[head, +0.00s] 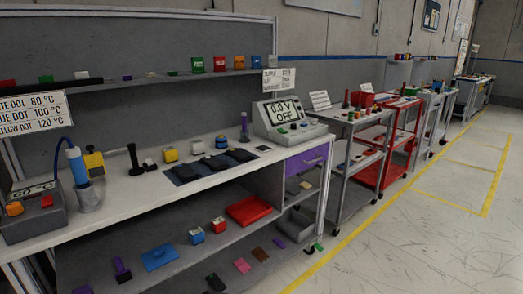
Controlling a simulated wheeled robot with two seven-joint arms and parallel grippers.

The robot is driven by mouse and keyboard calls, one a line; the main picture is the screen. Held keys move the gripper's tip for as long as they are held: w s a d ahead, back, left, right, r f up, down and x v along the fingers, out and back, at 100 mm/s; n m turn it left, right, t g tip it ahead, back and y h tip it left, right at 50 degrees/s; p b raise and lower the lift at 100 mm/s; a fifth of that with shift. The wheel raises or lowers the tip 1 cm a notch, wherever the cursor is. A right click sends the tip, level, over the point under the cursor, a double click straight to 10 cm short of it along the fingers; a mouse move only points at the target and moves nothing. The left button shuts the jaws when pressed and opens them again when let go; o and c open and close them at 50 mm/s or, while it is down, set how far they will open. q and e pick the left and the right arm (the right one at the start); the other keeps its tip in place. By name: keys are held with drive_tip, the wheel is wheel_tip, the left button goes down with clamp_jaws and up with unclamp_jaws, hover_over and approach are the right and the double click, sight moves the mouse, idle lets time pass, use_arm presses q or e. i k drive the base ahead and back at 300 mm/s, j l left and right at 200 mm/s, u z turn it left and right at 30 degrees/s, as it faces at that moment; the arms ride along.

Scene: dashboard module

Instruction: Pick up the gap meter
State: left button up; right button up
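I cannot tell for certain which object is the gap meter. A small yellow block-like device (93,163) stands near the left end of the white workbench (130,190), behind a soldering-type tool with a blue handle (76,164). Neither of my grippers shows in the head view.
A station reading "60 °C" (32,208) stands at the left front. Dark pads (225,162) lie mid-bench. The lower shelf holds a red tray (249,210) and small parts. Carts, including a red one (398,135), stand to the right. The floor (430,235) at right is clear.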

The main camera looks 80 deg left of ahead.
sight(170, 155)
drive_tip(key=u, duration=3.45)
drive_tip(key=z, duration=4.2)
drive_tip(key=u, duration=4.2)
